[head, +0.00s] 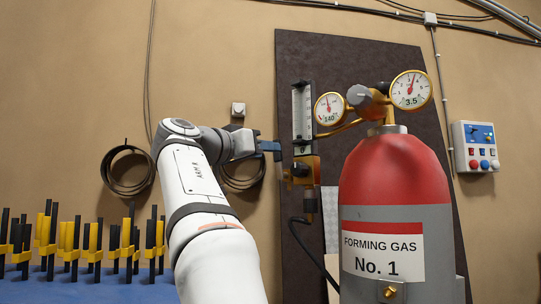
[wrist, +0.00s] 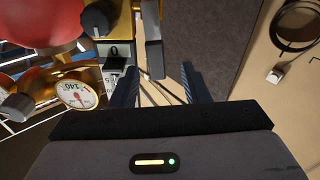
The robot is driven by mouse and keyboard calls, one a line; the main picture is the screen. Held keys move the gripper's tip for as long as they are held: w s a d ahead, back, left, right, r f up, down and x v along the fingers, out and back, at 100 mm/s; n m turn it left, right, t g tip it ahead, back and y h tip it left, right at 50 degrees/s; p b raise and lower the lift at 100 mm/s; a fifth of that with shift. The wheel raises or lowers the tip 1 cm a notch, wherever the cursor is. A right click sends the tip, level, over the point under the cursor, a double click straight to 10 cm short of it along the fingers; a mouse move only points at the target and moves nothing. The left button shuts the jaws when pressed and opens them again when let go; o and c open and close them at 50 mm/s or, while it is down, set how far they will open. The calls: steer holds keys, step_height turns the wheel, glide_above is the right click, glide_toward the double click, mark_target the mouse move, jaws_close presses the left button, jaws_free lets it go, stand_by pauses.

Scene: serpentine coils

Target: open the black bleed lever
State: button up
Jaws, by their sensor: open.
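The flowmeter (head: 303,110) stands upright on the dark panel, with a brass valve block (head: 306,172) under it. A black round knob (wrist: 97,20) is on the brass fitting in the wrist view. A dark, flat lever (wrist: 153,50), likely the bleed lever, extends from the brass part (wrist: 150,12) beside it. I cannot make the lever out in the head view. My gripper (head: 272,147) is just left of the flowmeter's lower part. In the wrist view its two blue fingers (wrist: 159,76) are open, with the lever's end appearing between them. Contact cannot be told.
A red and grey gas cylinder (head: 395,185) stands right of the flowmeter, with two dial gauges (head: 411,90) above it. A black hose (head: 308,245) runs below the valve block. A switch box (head: 475,147) is on the wall at right. Yellow and black clamps (head: 90,240) stand at lower left.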

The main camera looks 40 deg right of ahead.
steer(key=shift+a, duration=0.5)
steer(key=shift+f, duration=0.1)
steer(key=shift+c, duration=0.3)
